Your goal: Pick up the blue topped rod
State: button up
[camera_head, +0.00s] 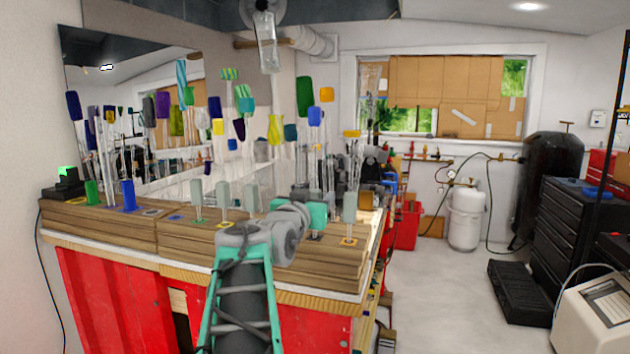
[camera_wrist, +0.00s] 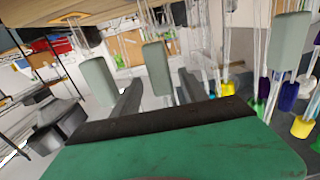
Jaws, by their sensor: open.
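Several rods have blue tops. A short bright blue top (camera_head: 128,195) stands at the front left of the wooden stand, a lighter blue one (camera_head: 315,116) stands taller toward the back, and a dark blue one (camera_head: 74,106) is at the far left. In the wrist view a dark blue top (camera_wrist: 288,96) shows at the right. My gripper (camera_wrist: 160,77) is open, and its teal body shows at the stand's front right in the head view (camera_head: 311,214). A grey-green rod top (camera_wrist: 157,68) appears between its fingers in the wrist view; the exact gap in depth is unclear.
The stepped wooden stand (camera_head: 110,228) holds many upright clear rods with coloured tops. Grey-green tops (camera_head: 349,207) line its front edge close to my gripper. A mirror stands behind at left, so some tops are reflections.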

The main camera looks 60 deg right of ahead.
aim_at(319, 193)
jog(key=d, duration=0.2)
jog(key=w+d, duration=0.1)
jog(key=d, duration=0.1)
jog(key=shift+p, duration=0.4)
jog(key=shift+a, duration=0.1)
grip_shut()
